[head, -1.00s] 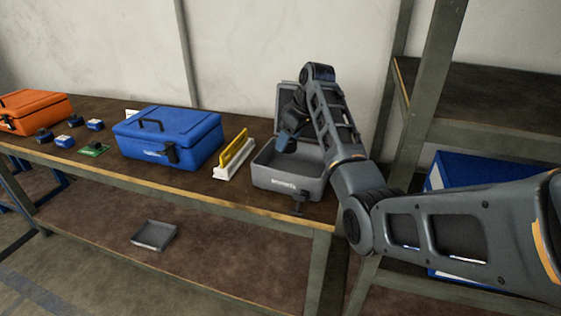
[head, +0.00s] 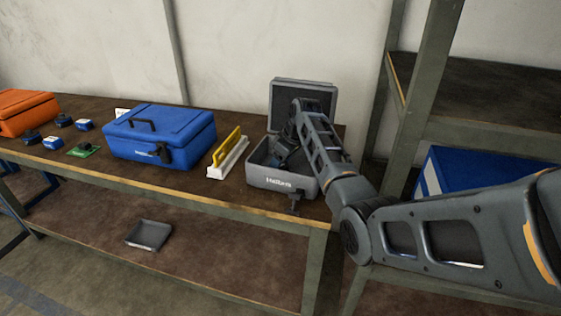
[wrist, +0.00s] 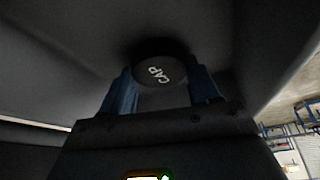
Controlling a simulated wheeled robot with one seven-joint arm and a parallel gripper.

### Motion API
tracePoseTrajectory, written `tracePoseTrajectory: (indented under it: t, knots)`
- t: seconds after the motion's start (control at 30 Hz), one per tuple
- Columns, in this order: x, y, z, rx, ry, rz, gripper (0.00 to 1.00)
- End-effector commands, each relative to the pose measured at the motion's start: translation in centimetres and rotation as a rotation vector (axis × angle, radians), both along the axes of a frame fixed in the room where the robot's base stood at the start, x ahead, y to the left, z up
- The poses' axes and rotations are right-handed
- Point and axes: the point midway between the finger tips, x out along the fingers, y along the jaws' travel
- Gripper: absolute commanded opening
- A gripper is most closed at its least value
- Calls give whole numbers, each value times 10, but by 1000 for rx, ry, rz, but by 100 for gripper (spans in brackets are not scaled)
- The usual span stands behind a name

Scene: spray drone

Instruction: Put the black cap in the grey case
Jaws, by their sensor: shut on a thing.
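The grey case (head: 284,181) stands open on the workbench, its lid (head: 304,98) raised at the back. My gripper reaches down inside the case; in the head view my arm and the case's front wall hide its fingertips. Dark grey surfaces, likely the case's inside, surround the cap closely. I cannot tell whether the cap touches the case floor.
A blue case (head: 160,137) and a white holder with a yellow piece (head: 226,148) stand left of the grey case. An orange case (head: 27,112) and several small blue and black parts lie farther left. A metal shelf (head: 490,85) stands close on the right.

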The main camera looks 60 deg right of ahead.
Motion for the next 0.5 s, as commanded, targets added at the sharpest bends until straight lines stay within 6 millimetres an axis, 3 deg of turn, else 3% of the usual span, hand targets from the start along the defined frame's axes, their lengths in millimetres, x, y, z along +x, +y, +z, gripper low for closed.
tracePoseTrajectory:
  t: [0.23,0.27,0.5]
  knots:
    - [0,0,-2,-1,-1,0,32]
    - [0,0,-2,-1,-1,0,61]
    - [0,0,-1,-1,-1,0,84]
